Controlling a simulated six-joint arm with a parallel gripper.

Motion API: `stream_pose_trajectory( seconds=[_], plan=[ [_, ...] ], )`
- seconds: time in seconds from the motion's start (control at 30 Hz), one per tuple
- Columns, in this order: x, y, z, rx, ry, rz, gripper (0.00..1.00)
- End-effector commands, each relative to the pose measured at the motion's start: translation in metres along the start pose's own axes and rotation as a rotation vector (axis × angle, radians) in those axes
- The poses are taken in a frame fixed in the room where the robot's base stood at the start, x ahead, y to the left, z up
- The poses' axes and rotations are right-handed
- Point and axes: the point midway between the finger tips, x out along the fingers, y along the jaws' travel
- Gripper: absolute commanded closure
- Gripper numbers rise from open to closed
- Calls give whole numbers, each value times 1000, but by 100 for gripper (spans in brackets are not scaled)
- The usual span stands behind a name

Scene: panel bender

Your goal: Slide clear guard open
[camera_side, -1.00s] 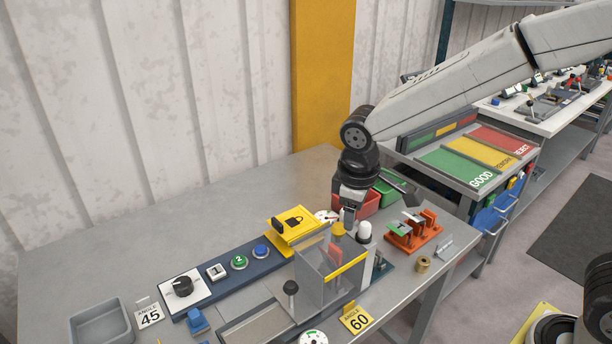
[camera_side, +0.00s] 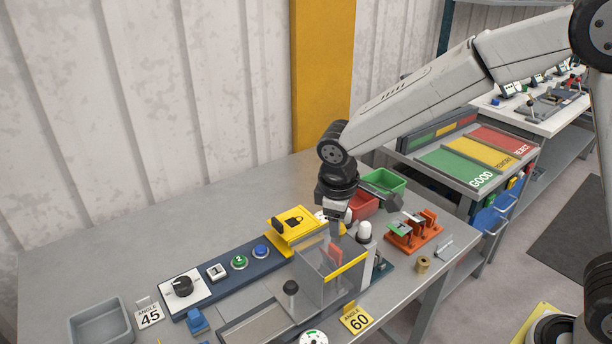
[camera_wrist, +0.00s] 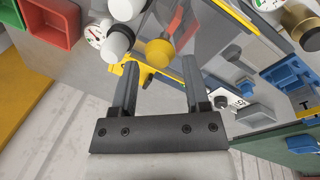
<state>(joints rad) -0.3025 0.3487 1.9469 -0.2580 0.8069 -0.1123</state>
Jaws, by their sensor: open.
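The clear guard (camera_side: 312,278) is a see-through box with a yellow strip along its upper right edge. It stands over the bender on the bench, and a red part shows through it. My gripper (camera_side: 336,226) points down just behind the guard's top in the side view. Its fingertips are partly hidden there, and I cannot tell whether they touch the guard. In the wrist view my gripper (camera_wrist: 159,72) is open, its two fingers wide apart with nothing held. A yellow round knob (camera_wrist: 159,53) shows just beyond the fingertips.
A white-capped post (camera_side: 364,232) stands right of the guard. Red (camera_side: 364,207) and green (camera_side: 384,183) bins stand behind. The bench's back left is clear.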

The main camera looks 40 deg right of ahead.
Motion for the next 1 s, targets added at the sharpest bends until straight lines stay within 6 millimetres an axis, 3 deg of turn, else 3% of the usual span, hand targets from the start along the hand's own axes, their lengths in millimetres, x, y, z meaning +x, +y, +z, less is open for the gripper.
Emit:
stream_pose_trajectory(
  seconds=[0.3, 0.67, 0.87, 1.0],
  plan=[
    [32, 0, 1, 0, -2, -1, 40],
    [36, 0, 0, 1, 1, 0, 40],
    [36, 0, 0, 1, 1, 0, 100],
    [35, 0, 0, 0, 1, 0, 100]
  ],
)
